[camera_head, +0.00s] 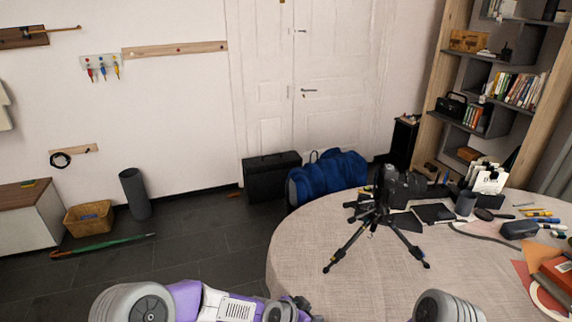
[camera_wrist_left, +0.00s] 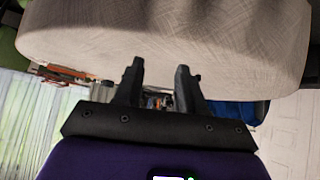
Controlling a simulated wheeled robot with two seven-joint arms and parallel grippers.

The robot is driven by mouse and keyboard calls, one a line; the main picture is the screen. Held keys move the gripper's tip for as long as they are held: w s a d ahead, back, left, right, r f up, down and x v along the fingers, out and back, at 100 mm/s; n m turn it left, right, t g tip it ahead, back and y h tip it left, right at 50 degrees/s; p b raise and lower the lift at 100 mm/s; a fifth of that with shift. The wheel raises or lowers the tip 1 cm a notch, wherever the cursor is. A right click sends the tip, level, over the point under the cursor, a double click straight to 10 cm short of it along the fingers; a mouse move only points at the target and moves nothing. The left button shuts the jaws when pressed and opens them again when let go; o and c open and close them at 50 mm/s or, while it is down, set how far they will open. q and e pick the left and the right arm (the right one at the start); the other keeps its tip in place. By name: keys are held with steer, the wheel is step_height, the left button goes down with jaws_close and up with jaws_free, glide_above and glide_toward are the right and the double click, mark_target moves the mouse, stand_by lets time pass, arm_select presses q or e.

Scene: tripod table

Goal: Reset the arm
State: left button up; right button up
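My left arm comes in along the bottom edge of the head view, with its purple and white forearm low in front of the table. My left gripper (camera_head: 292,310) is partly cut off there. In the left wrist view its two dark fingers (camera_wrist_left: 160,70) stand apart with nothing between them. Of my right arm only a grey rounded link shows at the bottom right of the head view; its gripper is out of view. The round table (camera_head: 310,245) has a pale cloth. A black tripod with a camera (camera_head: 382,205) stands on it with its legs spread.
A cup (camera_head: 466,203), card holder (camera_head: 488,180), dark case (camera_head: 520,229), pens and red books (camera_head: 558,272) crowd the table's right side. Its front left is clear. A blue bag (camera_head: 330,177) and black case (camera_head: 271,178) stand on the floor behind. Shelves (camera_head: 490,95) rise at right.

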arm_select(q)
steer(key=s+a+f+n+g+y+p, duration=0.1)
steer(key=s+a+f+n+g, duration=0.1)
steer(key=s+a+f+n, duration=0.4)
steer(key=s+a+f+n+g+y+p, duration=0.1)
steer(key=s+a+f+n+g+y, duration=0.1)
steer(key=s+a+f+n, duration=0.4)
steer(key=s+a+f, duration=0.2)
steer(key=s, duration=0.3)
steer(key=s+a+f, duration=0.2)
steer(key=s+f, duration=0.1)
steer(key=s, duration=0.2)
steer(key=shift+s+a+f+g, duration=0.25)
steer(key=shift+f+g, duration=0.05)
steer(key=shift+f, duration=0.05)
